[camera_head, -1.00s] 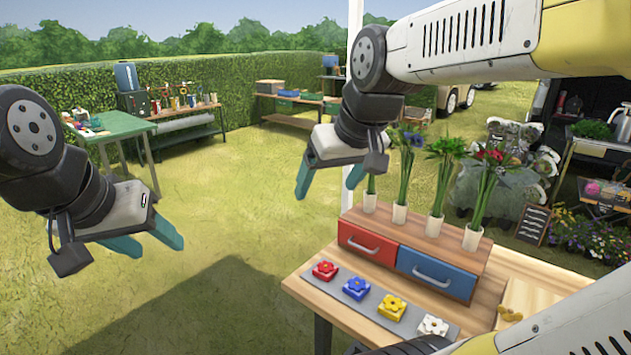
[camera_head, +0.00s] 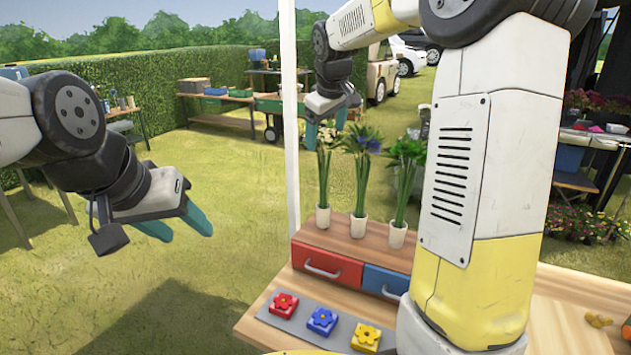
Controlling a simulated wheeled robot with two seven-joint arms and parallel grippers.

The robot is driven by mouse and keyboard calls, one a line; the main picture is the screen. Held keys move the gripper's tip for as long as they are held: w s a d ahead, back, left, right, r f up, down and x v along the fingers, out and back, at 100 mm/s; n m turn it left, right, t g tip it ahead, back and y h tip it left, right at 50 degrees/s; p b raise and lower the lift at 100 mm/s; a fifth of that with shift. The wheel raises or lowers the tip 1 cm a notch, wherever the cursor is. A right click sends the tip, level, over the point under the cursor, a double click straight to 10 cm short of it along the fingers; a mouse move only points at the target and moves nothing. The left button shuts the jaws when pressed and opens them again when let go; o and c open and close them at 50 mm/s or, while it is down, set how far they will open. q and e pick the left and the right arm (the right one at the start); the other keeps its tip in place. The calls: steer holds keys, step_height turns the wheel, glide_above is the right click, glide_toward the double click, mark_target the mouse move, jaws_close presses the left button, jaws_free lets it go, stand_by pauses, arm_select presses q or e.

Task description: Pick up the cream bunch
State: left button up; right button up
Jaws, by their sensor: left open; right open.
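Bunches stand in white vases along the back of the wooden table. The leftmost bunch (camera_head: 324,165) shows green stems, its top partly behind my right gripper. Beside it are a blue-flowered bunch (camera_head: 362,160) and a leafy green bunch (camera_head: 404,165). I cannot make out clearly cream blooms on any of them; my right arm hides the table further right. My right gripper (camera_head: 327,128) is open, its teal fingers pointing down at the top of the leftmost bunch; contact cannot be told. My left gripper (camera_head: 178,226) is open and empty over the grass, left of the table.
A red drawer (camera_head: 327,266) and a blue drawer (camera_head: 385,283) sit under the vases. A white post (camera_head: 291,120) rises behind the table's left side.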

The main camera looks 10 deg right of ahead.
mark_target(323, 143)
steer(key=x, duration=0.4)
steer(key=shift+w+a+f, duration=0.15)
steer(key=shift+a+f, duration=0.05)
steer(key=shift+f, duration=0.05)
jaws_close()
